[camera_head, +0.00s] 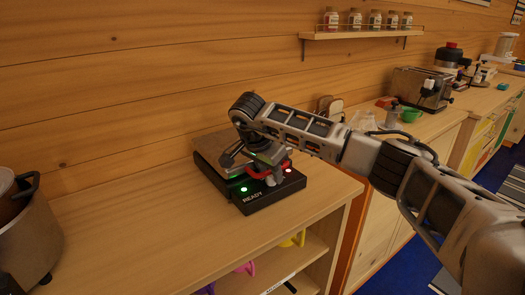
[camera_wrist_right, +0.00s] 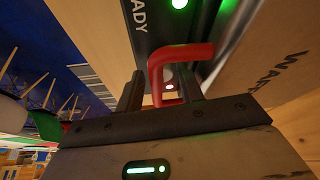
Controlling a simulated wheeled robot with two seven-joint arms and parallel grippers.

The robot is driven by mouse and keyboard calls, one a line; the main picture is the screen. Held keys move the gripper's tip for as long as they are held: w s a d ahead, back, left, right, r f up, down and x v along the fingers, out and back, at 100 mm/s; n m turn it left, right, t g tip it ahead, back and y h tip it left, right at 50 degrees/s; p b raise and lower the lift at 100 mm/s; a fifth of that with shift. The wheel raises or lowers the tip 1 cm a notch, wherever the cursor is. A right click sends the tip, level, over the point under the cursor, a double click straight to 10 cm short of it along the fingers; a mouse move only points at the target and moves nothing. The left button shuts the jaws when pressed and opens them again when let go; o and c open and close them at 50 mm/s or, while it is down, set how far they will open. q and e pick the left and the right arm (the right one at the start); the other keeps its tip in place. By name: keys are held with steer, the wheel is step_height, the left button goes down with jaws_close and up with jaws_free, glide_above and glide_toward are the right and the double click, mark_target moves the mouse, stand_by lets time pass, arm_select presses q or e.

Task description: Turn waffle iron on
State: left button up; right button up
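My right gripper (camera_head: 270,177) is at the handle, pointing down. In the right wrist view, the red handle (camera_wrist_right: 155,78) is close at the fingertips of the gripper (camera_wrist_right: 160,90). The fingers are apart, with a gap between them; I cannot tell whether they touch the handle. My left gripper is out of view.
A large pot (camera_head: 28,240) stands at the left of the counter (camera_head: 130,245). A spice shelf (camera_head: 350,34) hangs on the log wall. A toaster (camera_head: 415,88) and green cup (camera_head: 410,115) stand farther right. The counter between pot and waffle iron is clear.

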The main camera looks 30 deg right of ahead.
steer(key=v, duration=1.5)
steer(key=shift+f, duration=0.1)
steer(key=shift+s, duration=0.1)
